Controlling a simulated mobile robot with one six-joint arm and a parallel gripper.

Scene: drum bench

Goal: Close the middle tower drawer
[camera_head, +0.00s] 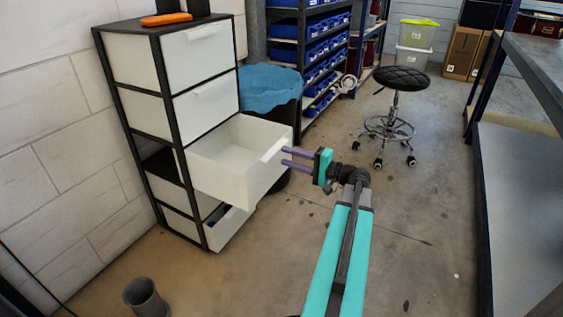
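The white drawer tower (158,95) with a black frame stands against the wall at the left. Its middle drawer (268,178) is pulled far out, and its empty inside shows. The two drawers above it are shut. The lowest drawer (230,226) is out a little. My gripper (284,156) is at the front of the middle drawer, near its upper right edge. Its two purple fingers are parallel with a gap between them and hold nothing. The fingertips are close to the drawer front; I cannot tell whether they touch.
A bin with a blue liner (268,88) stands behind the open drawer. A grey cup-like container (145,298) is on the floor in front. A black stool (401,79) and shelves of blue bins (318,58) are farther back. A workbench (540,70) lines the right. The central floor is clear.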

